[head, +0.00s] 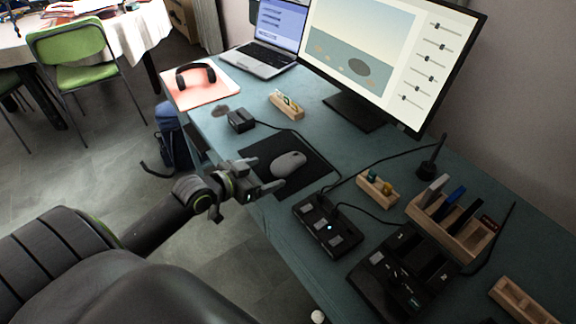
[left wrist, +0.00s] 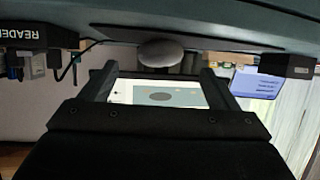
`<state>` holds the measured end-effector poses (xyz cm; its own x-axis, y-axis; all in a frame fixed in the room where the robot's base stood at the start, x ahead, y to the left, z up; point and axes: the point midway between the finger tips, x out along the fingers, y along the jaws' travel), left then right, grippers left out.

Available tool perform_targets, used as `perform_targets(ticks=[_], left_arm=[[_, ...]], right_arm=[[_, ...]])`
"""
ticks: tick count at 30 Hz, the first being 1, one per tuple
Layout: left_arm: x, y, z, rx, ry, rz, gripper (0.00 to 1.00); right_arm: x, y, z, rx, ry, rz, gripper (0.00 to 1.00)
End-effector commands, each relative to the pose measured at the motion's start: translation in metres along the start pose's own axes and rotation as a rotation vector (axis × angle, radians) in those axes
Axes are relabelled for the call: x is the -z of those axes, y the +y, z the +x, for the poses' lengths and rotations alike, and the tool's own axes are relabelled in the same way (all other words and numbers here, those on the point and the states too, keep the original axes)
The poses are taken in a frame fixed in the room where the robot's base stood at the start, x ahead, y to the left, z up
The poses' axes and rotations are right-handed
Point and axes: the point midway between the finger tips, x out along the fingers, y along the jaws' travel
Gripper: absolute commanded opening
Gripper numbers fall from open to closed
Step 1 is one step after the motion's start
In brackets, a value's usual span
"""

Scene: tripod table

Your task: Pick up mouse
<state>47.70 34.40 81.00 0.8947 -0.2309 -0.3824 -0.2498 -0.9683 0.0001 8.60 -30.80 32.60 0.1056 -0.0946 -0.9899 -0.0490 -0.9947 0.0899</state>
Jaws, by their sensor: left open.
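A grey mouse (head: 288,164) lies on a black mouse pad (head: 312,176) near the front edge of the blue-green desk. My left gripper (head: 267,175) is at the desk's front edge, just to the left of the mouse, with its fingers pointing at it. The gripper is open and empty, and I see no contact with the mouse. In the left wrist view the picture is upside down; the mouse (left wrist: 160,52) appears ahead, between the two spread fingers of the gripper (left wrist: 158,72). My right gripper is not in view.
A black control box (head: 328,228) stands right of the pad, and a small black box (head: 241,121) stands behind it to the left. A monitor (head: 390,55), laptop (head: 270,40) and headphones (head: 195,74) are farther back. A wooden organizer (head: 452,222) and cables occupy the right.

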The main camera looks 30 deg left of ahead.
Motion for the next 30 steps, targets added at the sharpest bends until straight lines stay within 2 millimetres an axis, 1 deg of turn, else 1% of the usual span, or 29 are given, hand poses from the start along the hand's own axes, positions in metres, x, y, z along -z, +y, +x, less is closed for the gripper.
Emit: perform_targets(ticks=[1,5,8,12,16,19,25,26,30], left_arm=[[0.0,0.0,0.006,0.0,0.002,-0.002,0.83],[0.0,0.0,0.012,-0.001,-0.001,0.0,0.83],[0.001,0.0,0.02,0.0,0.002,-0.003,0.83],[0.001,0.0,0.042,-0.001,0.001,-0.004,0.83],[0.0,-0.001,0.058,-0.001,0.0,-0.003,0.83],[0.0,0.0,0.063,-0.001,-0.001,-0.001,0.83],[0.0,-0.001,0.064,0.0,-0.001,0.0,0.83],[0.0,-0.001,0.064,0.0,-0.001,0.0,0.81],[0.0,-0.001,0.063,0.0,-0.001,0.0,0.63]], right_arm=[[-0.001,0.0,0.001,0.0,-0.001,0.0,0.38],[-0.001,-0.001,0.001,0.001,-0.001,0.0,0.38],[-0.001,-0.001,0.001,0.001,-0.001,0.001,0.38],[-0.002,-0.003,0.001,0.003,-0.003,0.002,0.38],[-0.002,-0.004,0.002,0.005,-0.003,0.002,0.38],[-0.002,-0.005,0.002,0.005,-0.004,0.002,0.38],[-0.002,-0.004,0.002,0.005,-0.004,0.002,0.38],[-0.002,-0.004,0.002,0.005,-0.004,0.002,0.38],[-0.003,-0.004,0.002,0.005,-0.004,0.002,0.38]])
